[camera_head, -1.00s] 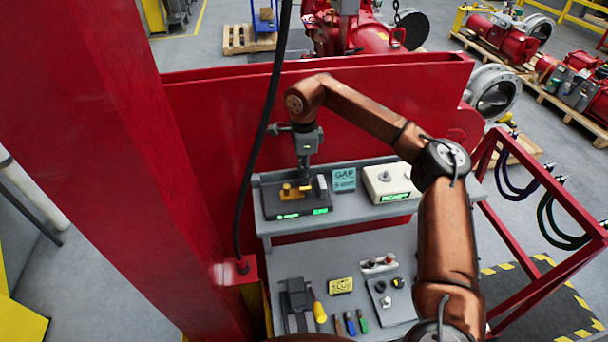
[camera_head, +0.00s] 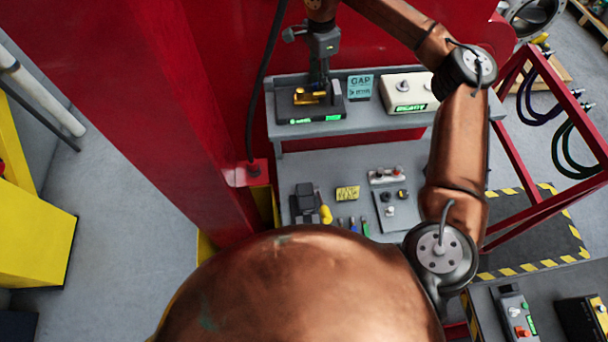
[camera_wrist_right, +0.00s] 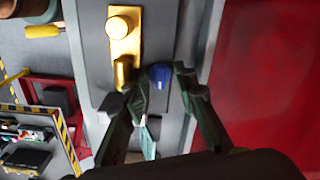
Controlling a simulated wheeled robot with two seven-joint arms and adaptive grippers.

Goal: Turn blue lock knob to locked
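The blue lock knob (camera_wrist_right: 160,76) shows in the right wrist view, beside a gold block (camera_wrist_right: 123,40) on a grey surface. My right gripper (camera_wrist_right: 162,82) is open, with one fingertip on each side of the knob. I cannot tell whether the fingers touch it. In the head view my right gripper (camera_head: 321,86) points down at a dark fixture (camera_head: 294,115) with gold parts (camera_head: 310,97) and a green display. The knob is not discernible there. My left gripper is not in view.
On the grey shelf (camera_head: 365,128), a teal GAP card (camera_head: 360,86) and a white box (camera_head: 408,94) showing READY stand right of the fixture. The lower table holds a yellow-handled tool (camera_head: 325,214), a yellow note (camera_head: 347,193) and a control panel (camera_head: 397,212). A red wall stands behind.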

